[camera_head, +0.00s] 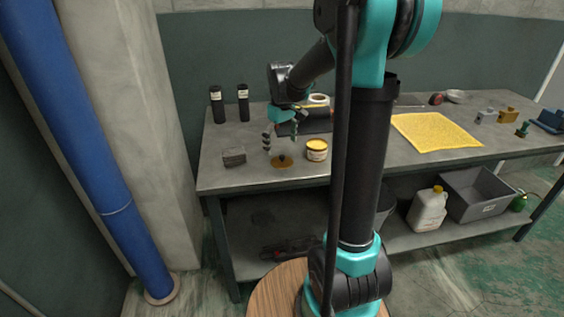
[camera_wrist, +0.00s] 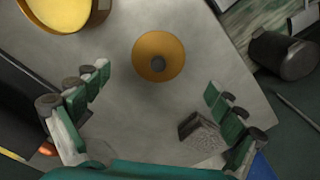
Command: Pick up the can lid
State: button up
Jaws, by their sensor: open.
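The can lid is a round orange-yellow disc (camera_head: 281,161) with a dark knob in its middle, lying flat on the workbench near the front edge. In the wrist view the lid (camera_wrist: 158,45) lies at upper centre, beyond my fingertips. My gripper (camera_head: 283,140) is above the lid and apart from it. In the wrist view my gripper (camera_wrist: 158,80) is wide open with nothing between the fingers. A yellow can (camera_head: 317,150) stands just right of the lid. It shows at the upper left of the wrist view (camera_wrist: 62,14), and its top looks open with yellow inside.
A small grey block (camera_head: 234,156) lies left of the lid. Two dark cylinders (camera_head: 229,103) stand at the back left of the bench (camera_head: 213,183). A tape roll (camera_head: 318,99) is behind the can. A yellow cloth (camera_head: 436,132) lies to the right.

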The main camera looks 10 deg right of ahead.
aim_at(282, 159)
jog(key=shift+w+f, duration=0.2)
jog(key=shift+f, duration=2.1)
grip_shut()
